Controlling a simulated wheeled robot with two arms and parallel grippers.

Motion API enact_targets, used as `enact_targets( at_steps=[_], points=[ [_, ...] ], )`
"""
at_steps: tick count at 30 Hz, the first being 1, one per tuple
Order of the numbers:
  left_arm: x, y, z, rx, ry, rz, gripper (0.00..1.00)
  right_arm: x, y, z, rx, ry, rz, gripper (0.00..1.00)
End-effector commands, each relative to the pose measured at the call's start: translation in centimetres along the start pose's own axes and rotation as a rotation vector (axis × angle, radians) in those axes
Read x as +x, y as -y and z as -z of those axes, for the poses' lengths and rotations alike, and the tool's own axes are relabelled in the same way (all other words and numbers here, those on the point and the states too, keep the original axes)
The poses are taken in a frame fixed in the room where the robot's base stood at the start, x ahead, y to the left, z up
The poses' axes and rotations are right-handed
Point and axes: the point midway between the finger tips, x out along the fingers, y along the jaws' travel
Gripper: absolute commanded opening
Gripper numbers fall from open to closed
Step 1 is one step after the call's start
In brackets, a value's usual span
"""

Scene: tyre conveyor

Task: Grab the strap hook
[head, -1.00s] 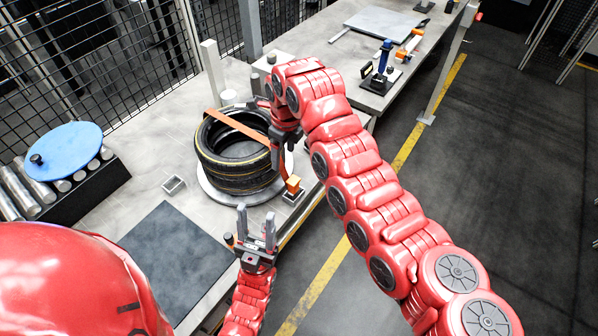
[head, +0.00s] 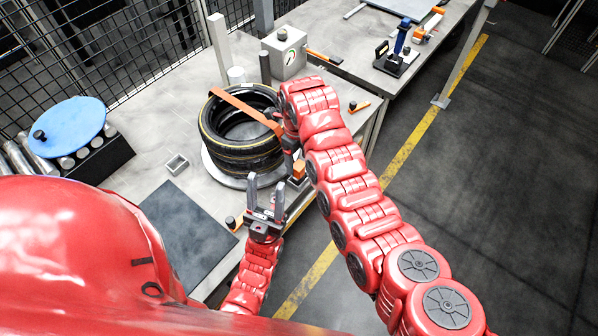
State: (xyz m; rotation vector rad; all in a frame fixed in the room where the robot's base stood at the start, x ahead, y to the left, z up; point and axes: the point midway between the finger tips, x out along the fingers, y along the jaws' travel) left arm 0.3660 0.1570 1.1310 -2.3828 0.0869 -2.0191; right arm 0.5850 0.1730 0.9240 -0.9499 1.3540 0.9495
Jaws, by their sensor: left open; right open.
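A stack of black tyres (head: 240,160) lies on a round light plate on the workbench. An orange strap (head: 240,106) crosses its top, running down toward the right side. My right gripper (head: 290,152) is at the tyres' right edge by the strap's lower end; it is open, with its fingers partly hidden by its own wrist. An orange block (head: 299,169) stands just below it at the bench edge; I cannot tell whether it is the strap hook. My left gripper (head: 266,192) is open and empty, fingers pointing up, in front of the tyres.
A grey metal box (head: 284,55) and a post (head: 218,48) stand behind the tyres. A small tray (head: 177,164) and a dark mat (head: 180,235) lie left. A blue disc (head: 67,127) sits on a rack of cylinders. A second bench is at the upper right.

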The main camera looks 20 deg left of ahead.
Motion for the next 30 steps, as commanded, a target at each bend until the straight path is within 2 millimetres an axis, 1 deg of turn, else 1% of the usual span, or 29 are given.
enact_targets(
  at_steps=[5,6,10,12,18,27,28,30],
  points=[
    [1.2,0.1,0.2,0.000,0.000,0.000,0.50,0.9,0.1,0.2,0.001,-0.004,-0.002,0.72],
    [1.6,0.1,0.3,0.000,0.000,0.000,0.50,1.4,0.1,0.3,0.001,-0.005,-0.003,0.72],
    [2.6,0.1,0.4,0.000,0.000,0.000,0.50,2.8,0.2,0.4,0.002,-0.003,-0.001,0.72],
    [2.2,0.1,0.4,0.000,0.000,0.000,0.50,3.8,0.2,0.3,0.000,-0.005,0.001,0.72],
    [2.4,0.1,0.4,0.000,0.001,0.000,0.50,5.2,0.2,0.3,0.000,-0.003,-0.001,0.72],
    [2.4,0.1,0.4,0.000,0.000,0.000,0.50,5.4,0.2,0.2,0.001,0.002,0.001,0.72],
    [2.3,0.1,0.4,0.000,0.001,0.000,0.50,5.4,0.2,0.2,0.001,0.002,0.001,0.71],
    [2.4,0.1,0.4,0.000,0.000,0.000,0.50,5.4,0.2,0.2,0.001,0.002,0.001,0.58]
  ],
)
